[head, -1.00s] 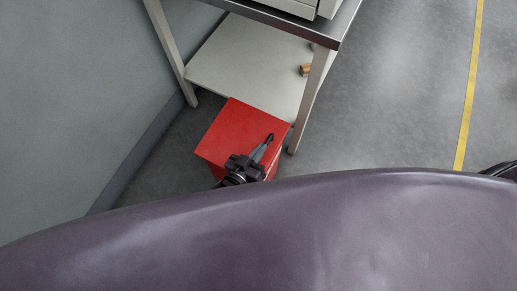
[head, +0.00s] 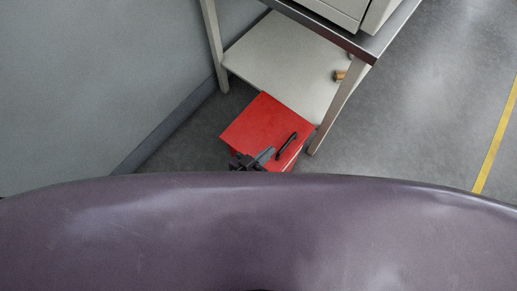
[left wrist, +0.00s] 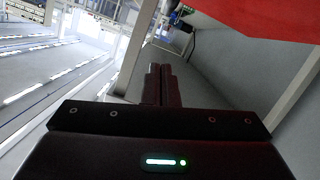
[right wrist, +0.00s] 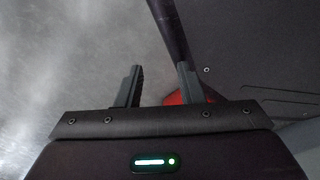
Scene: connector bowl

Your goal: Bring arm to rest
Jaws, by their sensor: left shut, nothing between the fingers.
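My left gripper (head: 266,155) is in front of the red box in the head view, its lower part hidden by my own body. Its fingers (left wrist: 160,84) are closed together and empty in the left wrist view. My right gripper (right wrist: 158,84) shows only in the right wrist view. Its two fingers stand apart with nothing held between them.
A red box (head: 262,122) with a black handle (head: 287,146) stands on the floor beside a metal-topped table (head: 352,45). A small orange-brown object (head: 340,75) lies on the white lower shelf (head: 285,62). Grey floor at right is clear.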

